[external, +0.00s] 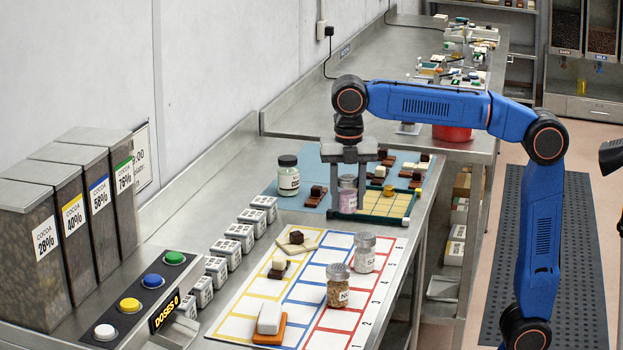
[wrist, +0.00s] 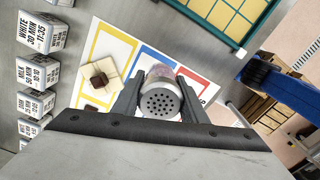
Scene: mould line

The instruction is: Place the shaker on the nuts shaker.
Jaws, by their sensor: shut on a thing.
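My gripper (external: 347,194) is shut on a shaker (external: 348,203) with a grey perforated lid and pinkish contents. The same shaker shows lid-first between the two fingers in the wrist view (wrist: 160,104). It looks upright. The nuts shaker (external: 338,291), with brown contents, a grey lid and a label starting with N, stands upright on the coloured grid mat, nearer the camera than my gripper and apart from it. I cannot pick it out in the wrist view.
Another shaker (external: 364,258) with pale contents stands on the grid mat (external: 255,305) behind the nuts shaker. A green-edged yellow tray (external: 402,205) is beside my gripper. White labelled blocks (external: 228,251) line the mat's left side.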

